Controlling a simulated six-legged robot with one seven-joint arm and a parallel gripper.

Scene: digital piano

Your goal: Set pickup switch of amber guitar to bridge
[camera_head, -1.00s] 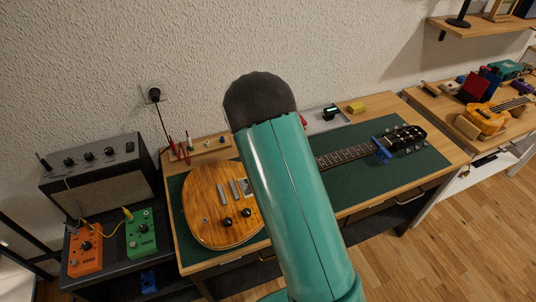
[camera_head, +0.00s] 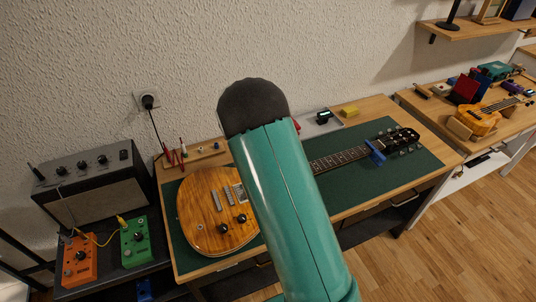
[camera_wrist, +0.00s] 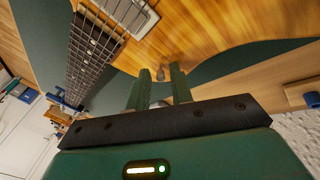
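The amber guitar (camera_head: 205,215) lies on a green mat, its neck (camera_head: 340,158) pointing right in the head view. My arm covers part of its body and the neck joint. In the wrist view its amber body (camera_wrist: 215,35) fills the top and the fretboard (camera_wrist: 88,55) runs down at the left. My gripper (camera_wrist: 160,71) has two green fingers, apart, reaching to the body's edge. A small dark piece, perhaps the pickup switch (camera_wrist: 160,75), shows between the fingertips; its lever position and any contact cannot be told. The gripper is hidden in the head view.
The guitar lies on a wooden bench (camera_head: 428,181) against the wall. Small tools (camera_head: 174,156) stand behind its body. A blue support (camera_head: 376,152) holds the neck. An amplifier (camera_head: 90,188) and orange (camera_head: 80,262) and green (camera_head: 135,242) pedals are at left.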

